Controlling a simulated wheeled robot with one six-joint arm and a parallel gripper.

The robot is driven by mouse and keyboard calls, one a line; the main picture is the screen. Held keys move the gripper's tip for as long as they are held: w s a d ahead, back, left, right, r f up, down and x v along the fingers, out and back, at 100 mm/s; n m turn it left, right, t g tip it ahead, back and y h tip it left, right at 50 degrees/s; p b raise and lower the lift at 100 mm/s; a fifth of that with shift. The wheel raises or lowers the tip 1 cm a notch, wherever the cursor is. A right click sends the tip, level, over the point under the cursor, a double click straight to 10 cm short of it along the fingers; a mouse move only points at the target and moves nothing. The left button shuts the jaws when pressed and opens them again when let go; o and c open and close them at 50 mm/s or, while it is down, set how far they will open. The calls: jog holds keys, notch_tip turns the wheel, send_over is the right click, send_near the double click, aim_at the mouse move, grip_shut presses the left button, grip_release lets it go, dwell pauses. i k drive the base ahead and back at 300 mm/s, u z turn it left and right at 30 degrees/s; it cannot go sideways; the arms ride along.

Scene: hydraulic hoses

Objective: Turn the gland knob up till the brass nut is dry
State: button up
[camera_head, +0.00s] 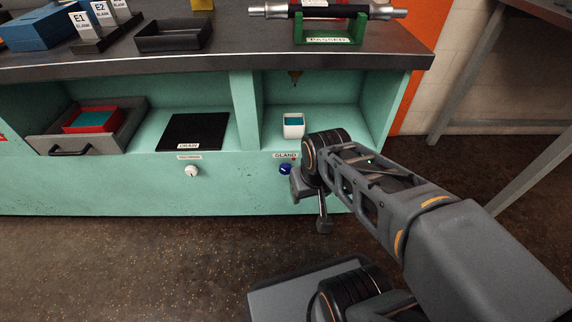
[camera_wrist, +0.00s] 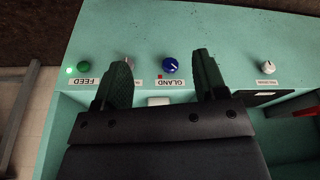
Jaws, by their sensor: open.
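The blue gland knob (camera_head: 286,169) is on the teal cabinet's front, just below the GLAND label (camera_head: 285,155). In the wrist view the knob (camera_wrist: 170,65) shows a white pointer mark. My gripper (camera_head: 309,199) is open and empty in front of the panel, slightly right of the knob. In the wrist view its two dark fingers (camera_wrist: 161,76) appear on either side of the knob, apart from it. A small brass nut (camera_head: 295,75) hangs beneath the bench top, above a white cup (camera_head: 293,130). Whether the nut is wet is too small to tell.
A white knob (camera_head: 191,171) sits left on the panel. A green FEED knob (camera_wrist: 84,65) has a lit green lamp (camera_wrist: 70,69) beside it. The open shelf holds a black DRAIN mat (camera_head: 193,130) and a grey drawer (camera_head: 60,140) with a red box.

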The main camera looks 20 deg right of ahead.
aim_at(285, 168)
jog(key=k, duration=0.5)
jog(key=u, duration=1.85)
jog(key=i, duration=1.2)
jog(key=z, duration=2.1)
